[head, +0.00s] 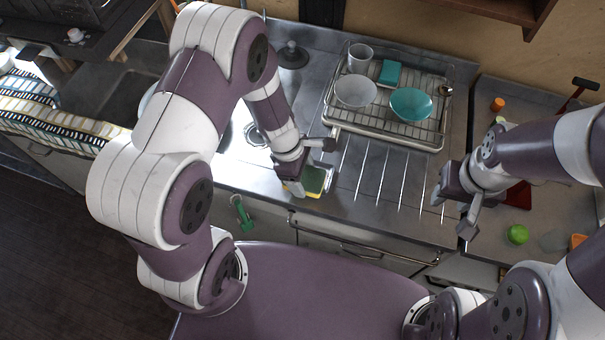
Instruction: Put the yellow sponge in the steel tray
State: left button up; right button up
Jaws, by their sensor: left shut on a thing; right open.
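The yellow sponge (314,181), with a green side, is in my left gripper (310,170) near the front edge of the steel counter, left of the ribbed drainer. The gripper is shut on it and hides part of it. I cannot tell whether the sponge touches the counter. A steel tray with a wire rack (375,132) stands further back on the counter, to the right of the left gripper. My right gripper (452,214) is open and empty above the counter's right part.
The rack holds a cup (360,57), a white bowl (355,92), a teal bowl (411,103) and a teal block (389,73). A green ball (517,234) and an orange thing (497,104) are at right. The ribbed drainer (372,180) is clear.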

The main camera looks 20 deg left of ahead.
pick_arm(q)
jog(key=shift+w, duration=0.2)
jog(key=shift+f, duration=0.15)
jog(key=shift+f+b, duration=0.5)
jog(key=shift+b, duration=0.05)
jog(key=o, duration=1)
jog(key=shift+r, duration=0.15)
